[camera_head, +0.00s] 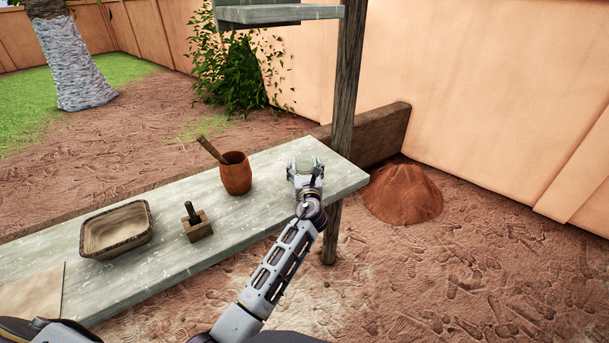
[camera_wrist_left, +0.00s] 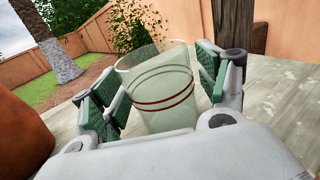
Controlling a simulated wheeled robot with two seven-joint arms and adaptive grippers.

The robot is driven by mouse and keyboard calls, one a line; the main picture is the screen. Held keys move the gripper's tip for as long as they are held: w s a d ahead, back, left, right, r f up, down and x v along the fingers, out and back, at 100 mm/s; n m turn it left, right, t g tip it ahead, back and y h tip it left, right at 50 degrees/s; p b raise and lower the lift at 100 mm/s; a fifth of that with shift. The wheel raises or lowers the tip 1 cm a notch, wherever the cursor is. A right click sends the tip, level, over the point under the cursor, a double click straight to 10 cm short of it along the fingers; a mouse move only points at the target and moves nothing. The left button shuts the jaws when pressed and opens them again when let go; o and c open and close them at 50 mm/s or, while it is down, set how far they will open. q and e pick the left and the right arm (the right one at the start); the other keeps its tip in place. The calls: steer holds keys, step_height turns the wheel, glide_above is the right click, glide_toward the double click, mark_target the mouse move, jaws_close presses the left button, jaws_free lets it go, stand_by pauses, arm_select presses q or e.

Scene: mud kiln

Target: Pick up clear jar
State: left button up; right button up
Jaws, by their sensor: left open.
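The clear jar (camera_wrist_left: 165,95) is see-through with dark red bands. It stands on the grey wooden bench (camera_head: 255,206) near its right end. In the head view only a pale part of the jar (camera_head: 306,163) shows past my gripper. My left gripper (camera_head: 304,170) is open, and in the left wrist view its green-padded fingers (camera_wrist_left: 160,92) stand on both sides of the jar. I cannot tell whether the right finger touches the jar; a gap shows on the left. My right gripper does not show.
A brown clay pot (camera_head: 236,176) with a stick in it stands left of the gripper. A small wooden block with a dark handle (camera_head: 198,229) and a rectangular basket (camera_head: 118,228) lie farther left. A wooden post (camera_head: 346,80) rises behind the bench's right end.

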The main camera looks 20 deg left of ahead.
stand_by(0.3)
arm_select(q)
steer(key=c, duration=1.1)
steer(key=shift+r, duration=0.15)
steer(key=shift+r, duration=0.65)
step_height(320, 180, up, 8)
steer(key=p, duration=0.2)
steer(key=shift+r+p, duration=0.25)
steer(key=shift+p, duration=0.1)
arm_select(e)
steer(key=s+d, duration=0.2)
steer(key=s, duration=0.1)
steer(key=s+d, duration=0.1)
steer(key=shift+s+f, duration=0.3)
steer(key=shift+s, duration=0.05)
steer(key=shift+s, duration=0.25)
